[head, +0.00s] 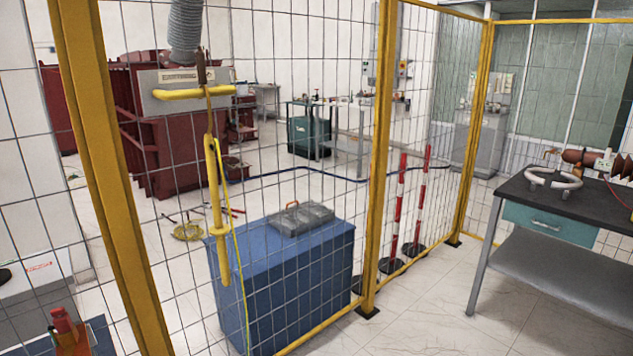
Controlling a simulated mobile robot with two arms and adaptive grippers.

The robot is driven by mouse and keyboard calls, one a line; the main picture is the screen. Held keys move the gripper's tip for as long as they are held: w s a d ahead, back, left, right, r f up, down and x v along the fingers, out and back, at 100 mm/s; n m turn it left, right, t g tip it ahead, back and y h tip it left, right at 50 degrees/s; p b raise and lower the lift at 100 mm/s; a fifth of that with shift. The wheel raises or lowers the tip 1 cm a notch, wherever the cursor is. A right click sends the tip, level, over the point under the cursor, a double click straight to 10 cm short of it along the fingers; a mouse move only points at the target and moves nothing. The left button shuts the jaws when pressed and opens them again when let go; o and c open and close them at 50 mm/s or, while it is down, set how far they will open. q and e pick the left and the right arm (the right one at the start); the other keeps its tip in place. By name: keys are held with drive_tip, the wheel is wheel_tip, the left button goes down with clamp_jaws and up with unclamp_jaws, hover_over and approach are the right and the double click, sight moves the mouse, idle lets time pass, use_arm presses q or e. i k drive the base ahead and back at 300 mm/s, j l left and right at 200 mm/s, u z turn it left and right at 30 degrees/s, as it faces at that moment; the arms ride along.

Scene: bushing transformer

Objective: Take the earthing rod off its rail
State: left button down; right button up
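The earthing rod (216,205) is a yellow rod that hangs nearly upright at the mesh fence, left of centre in the head view. A thin brown piece runs up from its top to a short yellow horizontal rail (190,93). How the rod is held at the rail is too small to tell. A yellow-green cable (238,260) runs from near the rod's top down past its lower end. Neither of my grippers shows in this view.
Yellow-framed mesh fence (377,150) stands across the view. Behind it are a blue cabinet (290,280) with a grey case on top, red-white posts (397,210) and a dark red transformer (160,140). A dark-topped bench (530,195) stands right. Red and orange items (68,330) are lower left.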

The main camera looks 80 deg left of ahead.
sight(219, 231)
drive_tip(key=u, duration=3.15)
